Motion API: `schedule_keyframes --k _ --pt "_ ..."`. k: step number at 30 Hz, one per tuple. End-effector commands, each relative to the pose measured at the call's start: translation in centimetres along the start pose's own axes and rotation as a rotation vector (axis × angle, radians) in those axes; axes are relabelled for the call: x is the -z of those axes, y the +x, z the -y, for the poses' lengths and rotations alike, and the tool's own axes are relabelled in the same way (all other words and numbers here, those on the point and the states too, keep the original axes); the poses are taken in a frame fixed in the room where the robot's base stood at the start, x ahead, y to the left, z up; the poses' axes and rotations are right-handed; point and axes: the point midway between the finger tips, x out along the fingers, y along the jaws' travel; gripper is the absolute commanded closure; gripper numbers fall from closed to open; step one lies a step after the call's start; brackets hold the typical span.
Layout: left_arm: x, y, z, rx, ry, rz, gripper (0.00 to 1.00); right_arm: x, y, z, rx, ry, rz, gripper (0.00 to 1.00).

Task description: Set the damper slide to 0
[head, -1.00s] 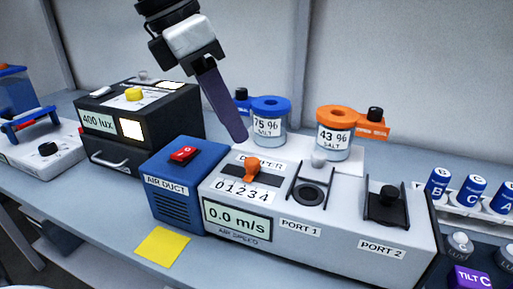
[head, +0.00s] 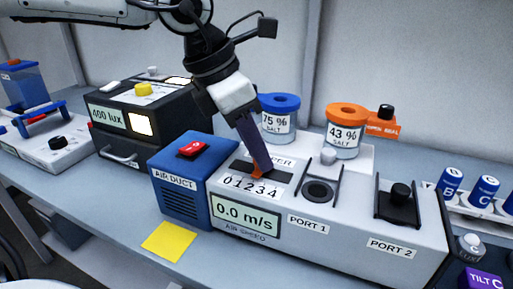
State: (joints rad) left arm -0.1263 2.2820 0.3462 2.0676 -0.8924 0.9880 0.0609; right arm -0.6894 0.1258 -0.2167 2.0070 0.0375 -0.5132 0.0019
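The damper slide has an orange knob (head: 256,175) in a dark slot on top of the grey-white air duct unit (head: 335,250). A printed scale 0 to 4 (head: 250,187) runs along the slot's front, 0 at the left. The knob stands near the middle of the scale, about 2 to 3; the exact mark is hard to read. My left gripper (head: 261,168) points down at the knob, its dark fingertips at or against it and covering part of it. One finger hides the other, so the opening does not show. My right gripper is out of view.
The blue air duct box (head: 185,200) with a red switch (head: 193,149) is left of the slide. Salt jars with a blue lid (head: 279,103) and an orange lid (head: 347,113) stand behind. The display (head: 245,214) reads 0.0 m/s. A black 400 lux box (head: 150,115) stands further left.

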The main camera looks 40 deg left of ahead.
Motion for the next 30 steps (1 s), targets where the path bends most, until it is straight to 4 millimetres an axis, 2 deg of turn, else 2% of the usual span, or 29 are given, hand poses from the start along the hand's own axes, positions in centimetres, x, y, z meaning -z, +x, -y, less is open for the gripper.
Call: schedule_keyframes --k 1,3,8,17,26,27,29,30 --pt "0.0 0.0 0.0 0.0 0.0 0.0 0.92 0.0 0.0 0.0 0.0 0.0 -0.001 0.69" --pt "0.0 0.0 0.0 0.0 0.0 0.0 1.0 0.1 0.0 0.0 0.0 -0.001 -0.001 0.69" --pt "0.1 -0.1 -0.1 0.0 -0.001 0.001 1.0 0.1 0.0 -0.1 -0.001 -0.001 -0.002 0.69" --pt "2.6 -1.3 -3.0 -0.002 -0.003 0.005 1.0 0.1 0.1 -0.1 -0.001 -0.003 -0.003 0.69" --pt "2.9 -1.3 -3.3 -0.006 0.0 -0.003 1.0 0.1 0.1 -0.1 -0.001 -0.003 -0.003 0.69" --pt "2.9 -1.3 -3.4 -0.007 0.0 -0.003 0.72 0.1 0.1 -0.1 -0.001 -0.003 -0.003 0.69" --pt "2.9 -1.3 -3.3 -0.006 0.0 -0.003 0.62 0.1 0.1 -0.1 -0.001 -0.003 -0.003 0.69" --pt "2.9 -1.3 -3.3 -0.005 0.0 -0.003 0.6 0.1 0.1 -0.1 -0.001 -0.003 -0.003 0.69"
